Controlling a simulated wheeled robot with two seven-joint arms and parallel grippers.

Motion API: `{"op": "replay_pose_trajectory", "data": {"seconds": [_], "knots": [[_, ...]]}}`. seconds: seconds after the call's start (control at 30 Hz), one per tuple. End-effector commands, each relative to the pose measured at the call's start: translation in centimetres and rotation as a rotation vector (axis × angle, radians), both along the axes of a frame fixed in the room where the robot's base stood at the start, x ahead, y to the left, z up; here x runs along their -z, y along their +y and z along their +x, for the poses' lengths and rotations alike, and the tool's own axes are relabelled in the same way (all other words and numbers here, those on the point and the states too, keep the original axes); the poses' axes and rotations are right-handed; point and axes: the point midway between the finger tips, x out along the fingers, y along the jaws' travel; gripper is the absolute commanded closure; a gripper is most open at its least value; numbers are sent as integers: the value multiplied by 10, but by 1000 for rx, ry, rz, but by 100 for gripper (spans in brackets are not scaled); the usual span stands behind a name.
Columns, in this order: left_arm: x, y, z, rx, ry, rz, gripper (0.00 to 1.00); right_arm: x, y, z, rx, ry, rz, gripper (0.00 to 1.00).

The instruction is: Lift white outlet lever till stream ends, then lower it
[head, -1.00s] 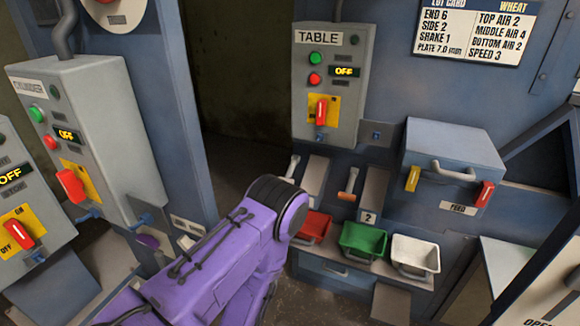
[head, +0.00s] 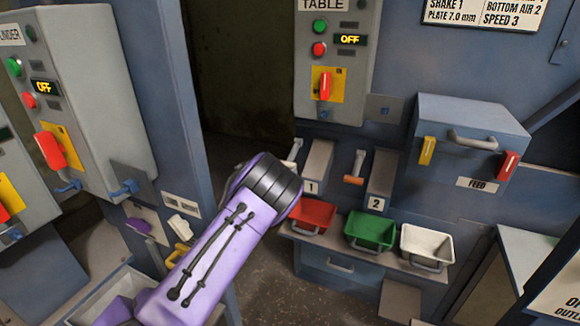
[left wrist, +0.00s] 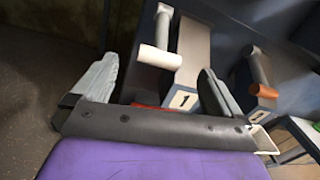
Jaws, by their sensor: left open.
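The white outlet lever (head: 293,152) stands beside the chute marked 1 (head: 316,165), partly hidden behind my left arm in the head view. In the left wrist view, the white lever (left wrist: 161,56) ends in a white crosswise grip just ahead of my left gripper (left wrist: 157,92). The gripper's grey fingers are open, one on either side of the lever's line, and not closed on it. In the head view my purple left arm hides the gripper. I see no stream from the chute. My right gripper is out of view.
An orange lever (head: 355,168) stands beside chute 2. Red (head: 312,213), green (head: 369,232) and white (head: 427,243) bins sit on the shelf below. The feed box (head: 468,135) is at right. Purple, white (head: 183,229) and yellow handles are on the left cabinet.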

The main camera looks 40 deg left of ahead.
Motion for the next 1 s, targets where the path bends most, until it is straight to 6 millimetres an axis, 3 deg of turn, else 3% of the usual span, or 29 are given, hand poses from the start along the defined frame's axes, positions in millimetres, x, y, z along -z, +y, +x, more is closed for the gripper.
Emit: {"op": "replay_pose_trajectory", "data": {"seconds": [0.5, 0.7, 0.97, 1.0], "knots": [[1, 14, 86, -1, 1, -3, 0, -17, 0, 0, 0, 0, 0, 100], [0, 16, 99, -2, 1, -4, 0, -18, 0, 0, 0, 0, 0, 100], [0, 16, 100, -3, 1, -4, 0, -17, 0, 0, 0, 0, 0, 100], [0, 16, 100, -3, 1, -4, 10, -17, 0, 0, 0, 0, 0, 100]]}}
